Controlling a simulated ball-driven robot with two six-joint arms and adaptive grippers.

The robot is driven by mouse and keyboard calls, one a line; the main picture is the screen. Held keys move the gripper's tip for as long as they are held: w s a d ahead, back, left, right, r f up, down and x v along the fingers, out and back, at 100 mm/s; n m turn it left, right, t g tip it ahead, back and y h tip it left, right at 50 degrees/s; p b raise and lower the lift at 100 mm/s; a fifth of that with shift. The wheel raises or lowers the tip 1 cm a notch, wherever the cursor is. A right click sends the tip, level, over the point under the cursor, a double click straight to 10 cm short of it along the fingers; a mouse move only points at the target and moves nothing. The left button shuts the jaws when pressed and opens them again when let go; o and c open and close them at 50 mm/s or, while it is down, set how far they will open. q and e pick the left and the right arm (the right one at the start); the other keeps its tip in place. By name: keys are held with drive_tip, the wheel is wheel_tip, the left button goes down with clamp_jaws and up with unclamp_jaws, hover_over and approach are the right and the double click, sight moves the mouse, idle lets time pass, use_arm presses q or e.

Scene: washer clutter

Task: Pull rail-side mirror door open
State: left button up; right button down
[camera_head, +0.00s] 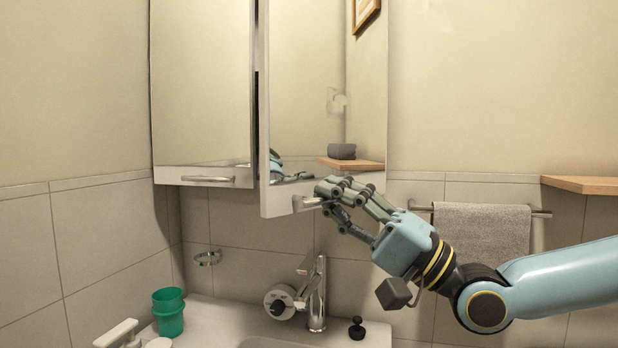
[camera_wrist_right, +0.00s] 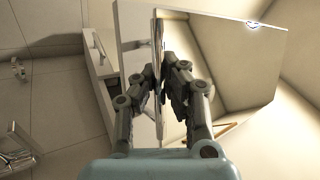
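The rail-side mirror door (camera_head: 300,90) is the right one of two mirror doors. It stands ajar, its left edge swung out towards me and its right edge near the wall. Its short metal handle (camera_head: 306,203) is on the bottom strip, partly hidden by my fingers. My right gripper (camera_head: 328,192) is at this handle, with its fingers closed around it. In the right wrist view, my fingers (camera_wrist_right: 168,72) sit close together at the handle in front of the tilted mirror door (camera_wrist_right: 235,60). My left gripper is not in view.
The left mirror door (camera_head: 200,80) is closed, with its own handle (camera_head: 208,179). Below are a tap (camera_head: 316,295), a green cup (camera_head: 168,312) and a black stopper (camera_head: 357,329) around the basin. A towel (camera_head: 482,232) hangs behind my right arm. A wooden shelf (camera_head: 580,184) is at right.

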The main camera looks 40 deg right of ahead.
drive_tip(key=s+d+n+g+y+p, duration=0.3)
drive_tip(key=s+g+y, duration=0.3)
drive_tip(key=y, duration=0.2)
drive_tip(key=shift+s+f+n+p, duration=0.15)
drive_tip(key=shift+s+n+p, duration=0.25)
drive_tip(key=shift+n+p, duration=0.4)
drive_tip(key=shift+d, duration=0.1)
drive_tip(key=c, duration=1.6)
unclamp_jaws()
drive_tip(key=shift+d, duration=0.15)
drive_tip(key=shift+c, duration=0.2)
drive_tip(key=v, duration=1.2)
